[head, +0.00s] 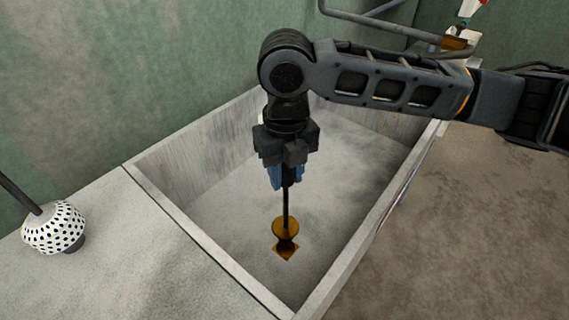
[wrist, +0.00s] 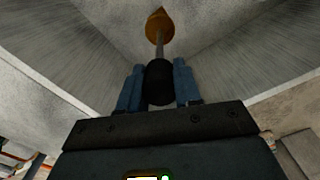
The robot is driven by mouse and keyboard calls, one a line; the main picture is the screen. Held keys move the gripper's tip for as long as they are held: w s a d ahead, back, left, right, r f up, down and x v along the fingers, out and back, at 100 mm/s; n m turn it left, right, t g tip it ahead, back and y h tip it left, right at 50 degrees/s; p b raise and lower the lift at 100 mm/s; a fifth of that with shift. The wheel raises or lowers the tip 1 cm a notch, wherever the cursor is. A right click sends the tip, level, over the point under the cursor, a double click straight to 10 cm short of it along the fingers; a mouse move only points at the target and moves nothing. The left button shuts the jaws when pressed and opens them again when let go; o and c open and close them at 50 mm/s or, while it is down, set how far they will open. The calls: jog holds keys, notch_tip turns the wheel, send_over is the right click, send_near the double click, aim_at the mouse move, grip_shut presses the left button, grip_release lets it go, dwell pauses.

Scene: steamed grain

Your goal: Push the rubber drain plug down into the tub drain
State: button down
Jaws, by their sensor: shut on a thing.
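My gripper (head: 287,182) points down inside the grey tub (head: 190,222). Its blue fingers are shut on the black grip (wrist: 159,82) of a thin dark rod (head: 286,207). At the rod's lower end is an amber-brown piece (head: 285,228), round above with a diamond-shaped part below; its pointed tip also shows in the wrist view (wrist: 159,24). I take this held piece to be the drain plug, but its rubber is not certain. It is low over the tub floor; I cannot tell whether it touches. The drain opening is not distinguishable, perhaps hidden beneath the piece.
A white dotted ball-shaped thing (head: 54,228) with a dark rod rests on the left ledge (head: 120,265). A grey pipe (head: 380,22) runs above the far end. A brown and white item (head: 459,40) stands back right.

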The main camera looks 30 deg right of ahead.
jog(key=shift+f+b, duration=2)
jog(key=shift+f, duration=0.75)
jog(key=shift+f+b, duration=0.9)
jog(key=shift+f, duration=0.55)
jog(key=shift+f, duration=0.35)
jog(key=shift+f+b, duration=0.45)
jog(key=shift+b, duration=0.1)
jog(key=c, duration=0.7)
grip_release()
notch_tip(320, 180, up, 8)
jog(key=shift+f+p, duration=0.1)
jog(key=shift+p, duration=0.2)
